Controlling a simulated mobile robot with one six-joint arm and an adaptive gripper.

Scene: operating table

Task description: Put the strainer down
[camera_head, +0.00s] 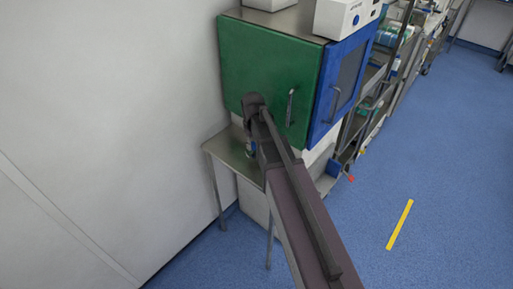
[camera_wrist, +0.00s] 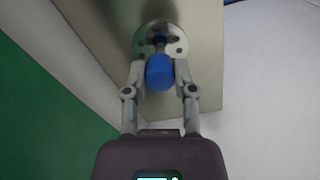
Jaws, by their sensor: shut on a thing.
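The strainer shows in the wrist view as a blue knob (camera_wrist: 159,73) above a round metal disc (camera_wrist: 144,41) with dark openings. My gripper (camera_wrist: 160,68) has one finger on each side of the blue knob and is shut on it. The disc is over or on the small metal side table (camera_wrist: 206,25); I cannot tell whether it touches. In the head view my gripper (camera_head: 250,149) is low over that table (camera_head: 224,150), mostly hidden behind my arm. Only a small bit of the strainer shows there.
A white wall (camera_head: 110,110) is on the left. Shelving with items (camera_head: 385,90) runs to the back right. Blue floor (camera_head: 450,150) is clear at right.

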